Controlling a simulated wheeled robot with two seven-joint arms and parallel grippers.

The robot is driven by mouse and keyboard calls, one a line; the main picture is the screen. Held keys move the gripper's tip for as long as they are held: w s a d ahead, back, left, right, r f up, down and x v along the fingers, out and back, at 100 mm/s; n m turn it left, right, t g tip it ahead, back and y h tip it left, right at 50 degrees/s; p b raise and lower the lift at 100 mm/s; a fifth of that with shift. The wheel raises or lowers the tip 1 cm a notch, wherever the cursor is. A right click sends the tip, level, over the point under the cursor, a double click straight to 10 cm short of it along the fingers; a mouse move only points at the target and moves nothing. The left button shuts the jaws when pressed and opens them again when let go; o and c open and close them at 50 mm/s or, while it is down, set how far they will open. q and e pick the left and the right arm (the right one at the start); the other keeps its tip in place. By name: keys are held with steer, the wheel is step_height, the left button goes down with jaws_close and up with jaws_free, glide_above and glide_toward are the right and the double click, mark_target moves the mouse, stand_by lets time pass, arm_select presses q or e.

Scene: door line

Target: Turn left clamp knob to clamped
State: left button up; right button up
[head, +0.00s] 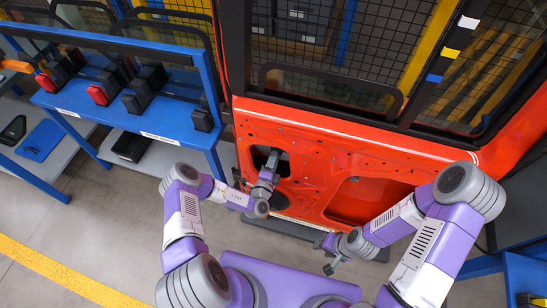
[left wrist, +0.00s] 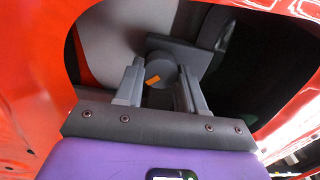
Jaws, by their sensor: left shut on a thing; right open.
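The clamp knob (left wrist: 165,70) is a round grey knob with a small orange mark on its face. It shows in the left wrist view inside an opening of the red door (head: 310,150). My left gripper (left wrist: 160,85) is shut on the knob, one finger on each side of it. In the head view my left gripper (head: 271,168) reaches into the left opening of the door panel and largely hides the knob. The orange mark looks slightly tilted; I cannot tell the clamp's state from it. My right gripper (head: 326,257) is open and empty, low in front of the door.
A blue rack (head: 165,125) with black and red parts stands left of the door. A larger opening (head: 365,200) is in the door's right part. The opening's red edge surrounds my left gripper closely. The grey floor (head: 110,220) at left is clear.

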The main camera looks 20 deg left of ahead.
arm_select(q)
steer(key=shift+a+f+m+p, duration=0.1)
steer(key=shift+m+p, duration=2.3)
steer(key=shift+m, duration=2.2)
steer(key=o, duration=1)
steer(key=shift+o, duration=0.2)
steer(key=s+p, duration=0.1)
steer(key=s, duration=0.6)
steer(key=shift+s, duration=0.3)
steer(key=shift+a, duration=0.1)
